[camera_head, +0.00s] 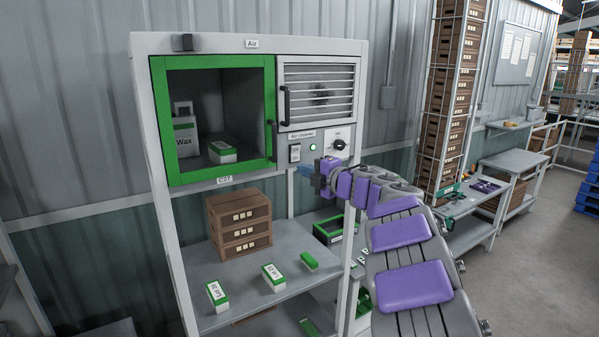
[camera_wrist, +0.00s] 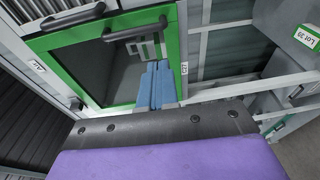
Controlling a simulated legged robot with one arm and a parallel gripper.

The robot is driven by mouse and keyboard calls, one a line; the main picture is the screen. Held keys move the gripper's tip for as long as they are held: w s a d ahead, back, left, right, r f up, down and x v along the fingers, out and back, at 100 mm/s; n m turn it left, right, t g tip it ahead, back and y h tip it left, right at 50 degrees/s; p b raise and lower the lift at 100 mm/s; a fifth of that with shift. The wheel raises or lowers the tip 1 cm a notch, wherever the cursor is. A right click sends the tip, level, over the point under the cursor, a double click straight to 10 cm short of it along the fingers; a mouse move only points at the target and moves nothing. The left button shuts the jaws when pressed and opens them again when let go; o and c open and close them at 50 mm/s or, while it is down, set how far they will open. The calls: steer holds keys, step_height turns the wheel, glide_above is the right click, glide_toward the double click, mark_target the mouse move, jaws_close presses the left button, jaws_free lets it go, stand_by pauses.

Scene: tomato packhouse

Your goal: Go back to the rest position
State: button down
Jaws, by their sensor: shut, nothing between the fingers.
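My gripper (camera_head: 305,172) is at the end of my purple-padded arm, in front of the grey cabinet's post, just right of and below the green-framed door. Its blue fingers (camera_wrist: 157,84) lie close together in the wrist view, shut with nothing between them. The green-framed door (camera_head: 221,63) of the cabinet appears closed, with a dark handle (camera_head: 269,139) on its right side. The door also shows in the wrist view (camera_wrist: 66,38), behind the fingers. I cannot tell how far the fingertips are from the cabinet.
The Air cleaner panel (camera_head: 315,134) has a switch and a knob right of the door. A Wax container (camera_head: 186,139) stands inside. Brown crates (camera_head: 239,227) and green-white boxes (camera_head: 217,297) sit on the shelf below. Stacked crates and a side table (camera_head: 470,232) stand to the right; open floor lies beyond.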

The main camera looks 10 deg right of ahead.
steer(key=s+d+m+t+h+b, duration=0.3)
steer(key=s+d+m+h+b, duration=0.2)
steer(key=d+m+h, duration=0.6)
steer(key=s+d+f+m+g+h+b, duration=0.1)
steer(key=s+f+m+g+h+b, duration=0.2)
steer(key=s+f, duration=0.35)
steer(key=s+d+f+m+g+h+b, duration=0.1)
steer(key=s+d+f+m+g+b, duration=0.1)
steer(key=s+f+m+g, duration=0.35)
steer(key=s+a+f+m+g+y+b, duration=0.2)
steer(key=s+a+f+g, duration=0.1)
steer(key=s+f, duration=0.75)
steer(key=s+a+f+m+g+y+b, duration=0.1)
steer(key=s+a+f+m+g+b, duration=0.2)
steer(key=s+f, duration=0.75)
steer(key=s+a+f+g+y+b, duration=0.1)
steer(key=s+a+f+g, duration=0.1)
steer(key=s+a+f, duration=0.2)
steer(key=s+a+f+g+y+b, duration=0.1)
steer(key=s+a+f+g+y, duration=0.1)
steer(key=s+a, duration=0.7)
steer(key=s+f+g, duration=0.1)
steer(key=s+f, duration=0.1)
steer(key=s, duration=0.5)
steer(key=shift+s+a+f+y, duration=0.2)
steer(key=shift+s+a+y, duration=0.1)
steer(key=shift+s+a, duration=0.05)
